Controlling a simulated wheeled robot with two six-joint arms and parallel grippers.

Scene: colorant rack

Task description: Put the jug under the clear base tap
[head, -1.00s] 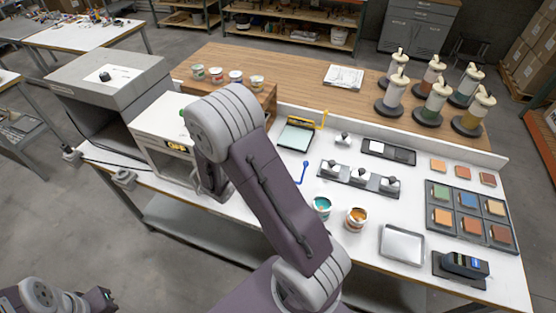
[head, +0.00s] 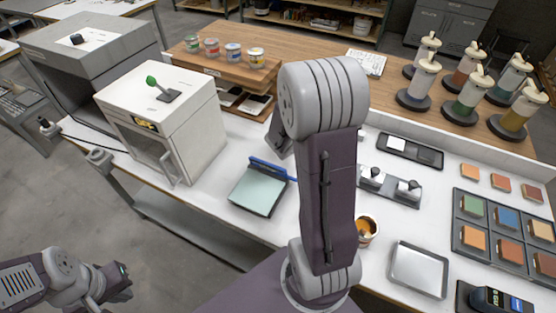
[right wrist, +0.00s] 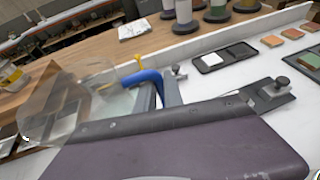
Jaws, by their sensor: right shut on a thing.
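The jug (right wrist: 60,105) is clear and see-through at the left of the right wrist view. A blue handle (right wrist: 145,78) shows beside it. In the head view a blue bar (head: 268,167) lies across the far edge of a pale square plate; the clear body is hard to make out there. My right gripper (right wrist: 170,88) shows only in part, shut on the jug at the handle; in the head view my arm hides it. My left gripper (head: 121,284) is low at the left, away from the table, its fingers too small to read. I cannot tell which tap is the clear base one.
The pale plate (head: 257,193) lies on the white table. A white oven-like box (head: 165,120) stands left. Several pump canisters (head: 420,85) stand on the wooden shelf at back right. An orange paint can (head: 367,231), metal tray (head: 418,270) and swatch rack (head: 503,228) fill the right side.

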